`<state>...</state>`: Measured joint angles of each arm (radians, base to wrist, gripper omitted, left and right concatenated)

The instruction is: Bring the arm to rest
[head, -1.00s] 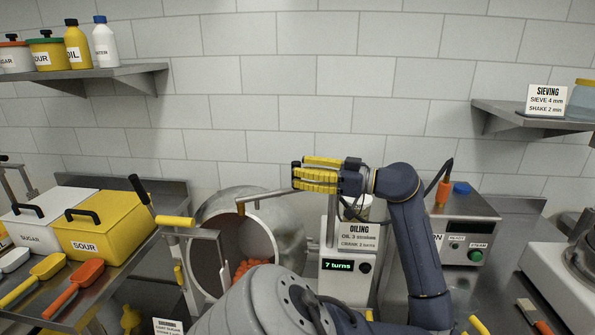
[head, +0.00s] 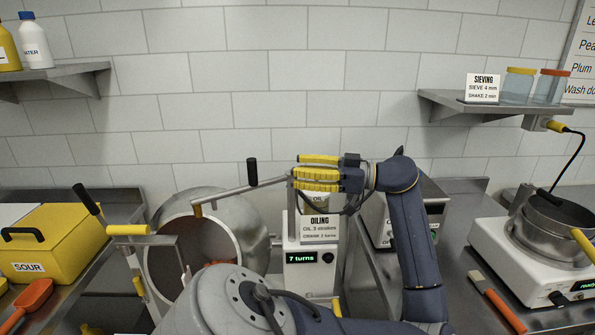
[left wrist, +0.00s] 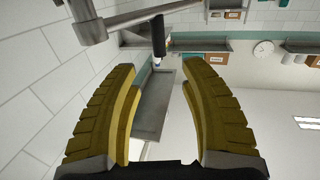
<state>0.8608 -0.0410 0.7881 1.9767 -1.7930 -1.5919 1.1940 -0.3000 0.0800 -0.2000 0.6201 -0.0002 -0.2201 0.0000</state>
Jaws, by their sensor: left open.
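My left gripper (head: 300,172) is in front of the wall above the oiling station, with its yellow fingers pointing left. In the left wrist view the left gripper (left wrist: 160,80) is open, with nothing between its fingers. The crank arm with its black knob (head: 252,172) stands just left of the fingertips, apart from them. The knob also shows beyond the fingers in the left wrist view (left wrist: 158,35). The steel drum (head: 245,215) is below the crank, partly hidden by my arm. The oiling station's display (head: 302,257) reads 7 turns. My right gripper is not in view.
A yellow SOUR bin (head: 55,240) and an orange scoop (head: 33,297) are at left. A white sieving machine (head: 530,265) and a brush (head: 497,303) are at right. A shelf (head: 480,107) with jars hangs upper right. The air above the right counter is open.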

